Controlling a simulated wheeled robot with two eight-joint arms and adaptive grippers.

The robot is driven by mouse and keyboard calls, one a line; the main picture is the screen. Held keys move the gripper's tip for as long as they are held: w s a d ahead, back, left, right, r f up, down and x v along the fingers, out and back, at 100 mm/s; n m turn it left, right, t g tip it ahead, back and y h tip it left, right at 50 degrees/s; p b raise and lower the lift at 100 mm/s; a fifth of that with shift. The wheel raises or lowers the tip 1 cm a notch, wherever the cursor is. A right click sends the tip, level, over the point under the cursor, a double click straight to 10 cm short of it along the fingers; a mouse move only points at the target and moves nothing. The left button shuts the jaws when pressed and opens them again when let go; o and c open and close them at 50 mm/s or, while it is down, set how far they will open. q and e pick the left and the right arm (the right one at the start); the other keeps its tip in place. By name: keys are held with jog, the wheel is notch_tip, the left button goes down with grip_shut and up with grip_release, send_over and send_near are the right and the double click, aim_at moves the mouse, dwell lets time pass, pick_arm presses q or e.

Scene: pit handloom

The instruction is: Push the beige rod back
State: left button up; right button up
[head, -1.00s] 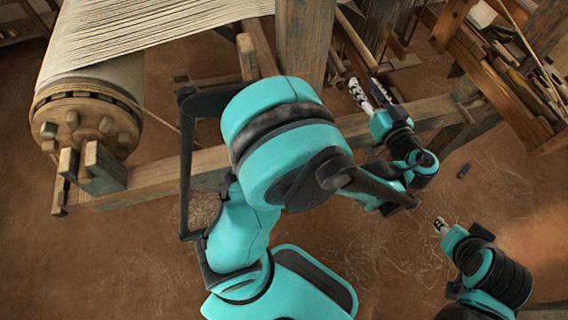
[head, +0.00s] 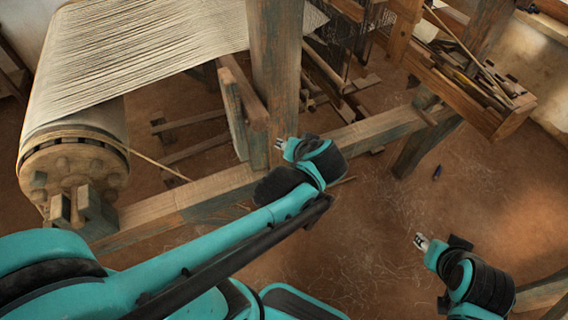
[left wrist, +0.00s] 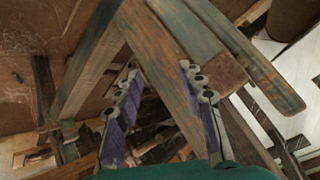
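A thin beige rod (head: 150,158) slants down to the right from the warp roller in the head view; I cannot tell for sure that it is the task's rod. My left gripper (head: 279,145) is at the frame rail, close by the blue-worn post and the upright boards, well to the right of this rod. In the left wrist view its two purple-padded fingers (left wrist: 160,110) are spread wide with nothing held; the post and boards show beyond them. My right gripper (head: 421,242) is over the floor at the lower right; its finger gap is too small to read.
The warp roller (head: 75,165) with pale threads is at left. The post (head: 277,70), upright boards (head: 240,115) and long rail (head: 195,195) crowd my left gripper. A wooden trough (head: 470,95) is at upper right.

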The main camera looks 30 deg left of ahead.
pick_arm(q)
jog(key=shift+s+d+f+m+h+p, duration=0.15)
jog(key=shift+s+m+h, duration=0.1)
jog(key=shift+s+h, duration=0.5)
jog(key=shift+s+d+f+m+h+p, duration=0.1)
jog(key=shift+s+m+h, duration=0.25)
jog(key=shift+s, duration=0.7)
jog(key=shift+s+d+f+m+h+p, duration=0.1)
jog(key=shift+s+d+f+m+h, duration=0.1)
jog(key=shift+s+h, duration=0.55)
pick_arm(e)
jog(key=shift+s+a+r, duration=0.1)
jog(key=shift+a+r, duration=0.2)
jog(key=shift+r, duration=0.1)
pick_arm(q)
jog(key=shift+s, duration=0.1)
